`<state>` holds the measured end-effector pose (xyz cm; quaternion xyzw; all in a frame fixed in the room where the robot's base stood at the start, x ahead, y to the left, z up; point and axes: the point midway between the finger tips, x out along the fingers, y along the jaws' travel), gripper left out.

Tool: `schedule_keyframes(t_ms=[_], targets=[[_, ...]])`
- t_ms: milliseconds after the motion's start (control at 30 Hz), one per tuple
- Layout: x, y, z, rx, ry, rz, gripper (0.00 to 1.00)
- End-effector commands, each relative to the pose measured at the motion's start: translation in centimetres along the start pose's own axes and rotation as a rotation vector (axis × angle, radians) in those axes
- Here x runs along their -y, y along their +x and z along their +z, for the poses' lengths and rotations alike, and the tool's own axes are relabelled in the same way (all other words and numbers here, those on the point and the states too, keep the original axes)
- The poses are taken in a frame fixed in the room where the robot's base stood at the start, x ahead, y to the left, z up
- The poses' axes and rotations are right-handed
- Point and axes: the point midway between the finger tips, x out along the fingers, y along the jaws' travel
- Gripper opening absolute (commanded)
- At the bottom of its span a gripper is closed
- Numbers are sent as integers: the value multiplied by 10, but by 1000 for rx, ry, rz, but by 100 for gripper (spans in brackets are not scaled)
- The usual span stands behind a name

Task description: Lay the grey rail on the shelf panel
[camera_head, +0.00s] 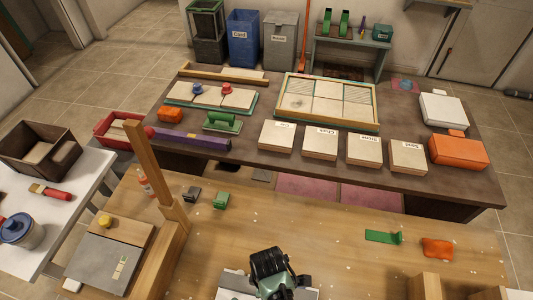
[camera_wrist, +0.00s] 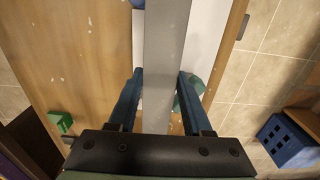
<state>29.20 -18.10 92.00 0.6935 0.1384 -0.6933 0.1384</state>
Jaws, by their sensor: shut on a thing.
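The grey rail (camera_wrist: 166,35) runs lengthwise through the wrist view, between the two blue fingers of my gripper (camera_wrist: 160,76). The gripper is shut on it. A white panel (camera_wrist: 208,28), which looks like the shelf panel, lies on the wooden bench beneath the rail and shows on both sides of it. I cannot tell whether rail and panel touch. In the head view my gripper (camera_head: 275,268) is over the bench's front edge, with part of the white panel (camera_head: 232,283) beside it. The rail is not clearly visible there.
The wooden bench (camera_head: 330,235) holds a green block (camera_head: 221,200), a green bracket (camera_head: 384,237) and an orange item (camera_head: 437,248). A wooden post (camera_head: 152,165) stands upright at left. A blue crate (camera_wrist: 287,140) is on the floor side. The bench's middle is mostly clear.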

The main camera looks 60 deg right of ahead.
Motion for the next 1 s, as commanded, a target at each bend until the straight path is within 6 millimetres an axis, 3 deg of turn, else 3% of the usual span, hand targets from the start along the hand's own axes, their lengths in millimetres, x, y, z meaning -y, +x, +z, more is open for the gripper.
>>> schedule_keyframes(t_ms=[367,1000], targets=[[0,-2,0,0,2,0,0],[0,69,-1,0,2,1,0]])
